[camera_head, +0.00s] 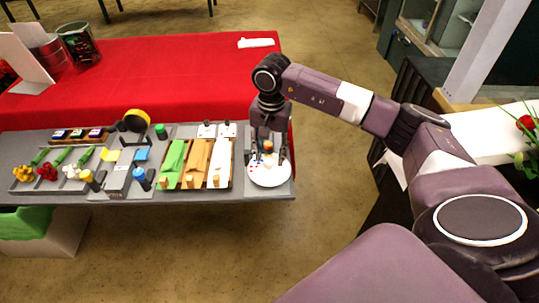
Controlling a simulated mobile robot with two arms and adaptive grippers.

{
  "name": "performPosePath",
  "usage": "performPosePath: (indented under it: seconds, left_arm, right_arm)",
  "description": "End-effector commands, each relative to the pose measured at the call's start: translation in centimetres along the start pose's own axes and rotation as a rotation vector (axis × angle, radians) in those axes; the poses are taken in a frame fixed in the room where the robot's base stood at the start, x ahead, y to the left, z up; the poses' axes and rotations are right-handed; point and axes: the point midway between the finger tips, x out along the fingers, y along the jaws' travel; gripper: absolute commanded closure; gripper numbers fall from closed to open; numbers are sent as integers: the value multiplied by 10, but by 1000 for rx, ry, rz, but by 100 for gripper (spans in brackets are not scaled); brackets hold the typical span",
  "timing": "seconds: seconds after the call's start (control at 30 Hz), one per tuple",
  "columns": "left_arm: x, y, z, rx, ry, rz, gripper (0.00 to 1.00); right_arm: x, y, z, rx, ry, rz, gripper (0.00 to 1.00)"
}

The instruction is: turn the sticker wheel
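The sticker wheel (270,177) is a white disc with small coloured stickers, at the right end of the grey station. An orange knob (268,147) shows above the disc. My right gripper (268,157) points down over the wheel, its fingers apart on the left and right of the knob. I see gaps between the knob and both fingers. The back of the wheel is partly hidden by the gripper. My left gripper is not in view.
The grey station (125,198) holds flowers, tape and tools at left, and green, orange and white sheets (197,160) in trays just left of the wheel. A red-covered table (170,80) stands behind.

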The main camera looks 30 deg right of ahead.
Motion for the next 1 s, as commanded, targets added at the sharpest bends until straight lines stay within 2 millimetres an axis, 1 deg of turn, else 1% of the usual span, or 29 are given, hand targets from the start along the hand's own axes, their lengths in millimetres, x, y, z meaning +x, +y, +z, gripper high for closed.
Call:
performPosePath:
  seconds: [0.1, 0.2, 0.43, 0.47, 0.8, 1.0]
  left_arm:
    - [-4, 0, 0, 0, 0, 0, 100]
    - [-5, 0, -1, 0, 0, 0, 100]
    - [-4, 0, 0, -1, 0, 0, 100]
    - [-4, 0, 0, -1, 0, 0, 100]
    - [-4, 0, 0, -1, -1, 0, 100]
    - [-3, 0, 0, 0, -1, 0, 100]
  right_arm:
    - [11, 0, 1, 1, -2, 0, 61]
    - [16, 0, 0, 1, -1, 0, 61]
    - [17, 0, 0, 1, -1, -1, 61]
    - [17, 0, 0, 1, -1, -1, 63]
    - [16, 0, 0, 1, -1, -1, 100]
    - [17, 0, 0, 10, -1, -2, 100]
